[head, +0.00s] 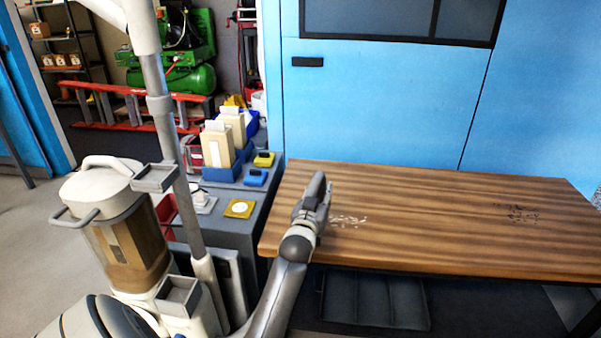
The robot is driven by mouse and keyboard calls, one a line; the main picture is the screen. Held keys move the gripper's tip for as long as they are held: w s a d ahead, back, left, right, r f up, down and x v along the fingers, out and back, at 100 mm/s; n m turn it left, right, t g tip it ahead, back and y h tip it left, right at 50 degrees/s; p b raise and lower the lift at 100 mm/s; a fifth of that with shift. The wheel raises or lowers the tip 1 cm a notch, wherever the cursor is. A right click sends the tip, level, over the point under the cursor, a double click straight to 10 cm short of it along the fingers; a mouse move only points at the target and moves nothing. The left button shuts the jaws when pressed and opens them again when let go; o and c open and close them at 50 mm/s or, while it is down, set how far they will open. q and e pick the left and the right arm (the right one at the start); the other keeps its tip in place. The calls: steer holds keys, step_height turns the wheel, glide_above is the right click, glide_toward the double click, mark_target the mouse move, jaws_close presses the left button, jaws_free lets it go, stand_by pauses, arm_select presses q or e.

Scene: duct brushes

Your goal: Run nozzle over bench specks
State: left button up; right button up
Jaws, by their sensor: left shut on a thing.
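The wooden bench (430,225) stands at the right. A patch of pale specks (348,221) lies near its left end, and a patch of dark specks (521,214) lies toward its right end. My left gripper (314,195) is at the bench's left end, just left of the pale specks. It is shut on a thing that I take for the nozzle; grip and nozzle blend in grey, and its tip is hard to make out. I cannot tell whether it touches the bench top. A beige vacuum with a clear bin (130,245) stands at the left. My right gripper is out of view.
A grey cabinet (262,205) adjoins the bench's left end, carrying a blue bin (222,172), a yellow pad (239,209) and small blocks. A blue wall (380,110) stands behind the bench. A red ladder (130,108) and a green compressor (185,78) are at the back left. The bench's middle is clear.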

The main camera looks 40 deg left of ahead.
arm_select(q)
steer(key=w+a+r+n+g+y, duration=0.1)
steer(key=w+a+y, duration=0.1)
steer(key=a, duration=0.7)
steer(key=shift+w+a+n, duration=0.15)
steer(key=shift+w+n, duration=0.1)
steer(key=shift+n, duration=0.05)
